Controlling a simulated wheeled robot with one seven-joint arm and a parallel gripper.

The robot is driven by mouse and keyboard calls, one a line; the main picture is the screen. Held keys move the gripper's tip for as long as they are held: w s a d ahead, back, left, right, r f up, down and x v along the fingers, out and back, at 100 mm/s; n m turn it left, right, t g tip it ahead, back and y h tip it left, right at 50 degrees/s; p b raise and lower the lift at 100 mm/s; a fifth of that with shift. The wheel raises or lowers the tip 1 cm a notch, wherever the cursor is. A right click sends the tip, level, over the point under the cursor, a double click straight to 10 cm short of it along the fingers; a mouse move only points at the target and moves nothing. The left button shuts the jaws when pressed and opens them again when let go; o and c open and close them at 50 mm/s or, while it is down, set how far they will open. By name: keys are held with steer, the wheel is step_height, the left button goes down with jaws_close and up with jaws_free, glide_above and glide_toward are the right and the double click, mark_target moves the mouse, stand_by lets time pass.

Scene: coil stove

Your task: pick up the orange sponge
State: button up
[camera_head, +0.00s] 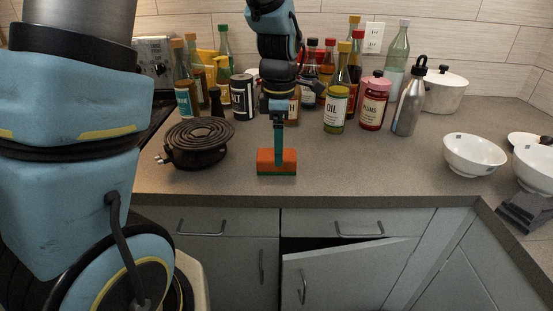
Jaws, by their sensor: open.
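The orange sponge (286,158) lies on the counter near its front edge, with a green layer along its lower side. My gripper (278,154) comes straight down from above, and its fingers overlap the upper part of the sponge in the view. The fingers look like one thin vertical bar from here, so the gap between them is hard to see. The jaws are open. I cannot tell whether the fingers touch the sponge or how far they reach around it.
A black coil burner (198,146) sits left of the sponge. Behind are several bottles and jars, including an oil jar (336,112) and a steel bottle (409,105). White bowls (474,156) stand at the right. The counter right of the sponge is clear. A cabinet door (345,275) below is ajar.

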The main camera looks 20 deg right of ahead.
steer(key=shift+d+f+p, duration=0.2)
steer(key=shift+f+p, duration=0.05)
steer(key=shift+f, duration=0.8)
steer(key=shift+d+f+p, duration=0.15)
steer(key=shift+f+p, duration=0.1)
steer(key=shift+f, duration=0.75)
steer(key=c, duration=1.4)
steer(key=shift+o, duration=0.2)
step_height(320, 180, up, 10)
steer(key=shift+r+b, duration=0.1)
steer(key=shift+b, duration=0.85)
steer(key=o, duration=0.9)
steer(key=c, duration=0.6)
